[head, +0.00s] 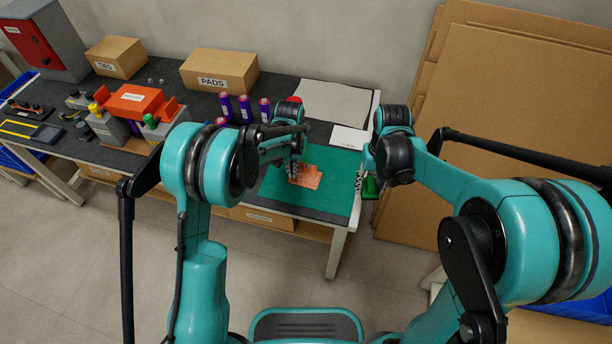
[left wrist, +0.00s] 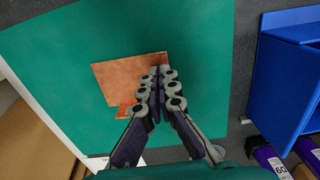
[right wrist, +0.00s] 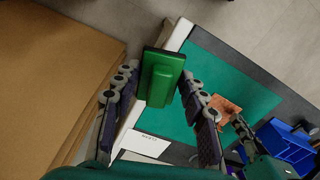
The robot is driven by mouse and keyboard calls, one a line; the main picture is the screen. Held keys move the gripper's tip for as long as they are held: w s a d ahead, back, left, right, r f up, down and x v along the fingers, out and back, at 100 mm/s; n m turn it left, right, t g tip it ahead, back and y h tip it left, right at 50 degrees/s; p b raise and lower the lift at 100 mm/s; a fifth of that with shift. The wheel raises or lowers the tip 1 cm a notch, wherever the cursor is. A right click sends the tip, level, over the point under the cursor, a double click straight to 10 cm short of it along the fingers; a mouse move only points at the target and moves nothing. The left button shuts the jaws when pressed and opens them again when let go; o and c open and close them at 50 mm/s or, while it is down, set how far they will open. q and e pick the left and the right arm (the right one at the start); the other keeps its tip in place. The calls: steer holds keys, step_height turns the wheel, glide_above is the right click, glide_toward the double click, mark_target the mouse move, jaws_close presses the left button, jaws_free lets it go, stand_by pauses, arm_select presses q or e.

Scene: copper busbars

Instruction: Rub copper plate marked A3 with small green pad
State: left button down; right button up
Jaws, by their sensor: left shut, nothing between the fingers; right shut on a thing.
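A copper plate (head: 308,178) lies on the green mat (head: 335,195); I cannot read any mark on it. It also shows in the left wrist view (left wrist: 115,78) and the right wrist view (right wrist: 225,103). My left gripper (head: 294,172) is shut and empty, its fingertips (left wrist: 160,72) over or against one edge of the plate; contact is unclear. My right gripper (right wrist: 157,85) is shut on a small green pad (right wrist: 162,77) with a raised block. The pad (head: 371,187) hangs beside the right edge of the table, apart from the plate.
A white card (head: 348,137) and a grey sheet (head: 335,102) lie behind the mat. Purple cylinders (head: 245,108), a PADS box (head: 220,72) and an orange device (head: 137,99) stand to the left. Large cardboard sheets (head: 510,120) lean at the right. The mat's front is clear.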

arm_select(q)
steer(key=shift+f+b, duration=0.35)
steer(key=shift+f, duration=0.15)
arm_select(e)
steer(key=shift+f, duration=0.4)
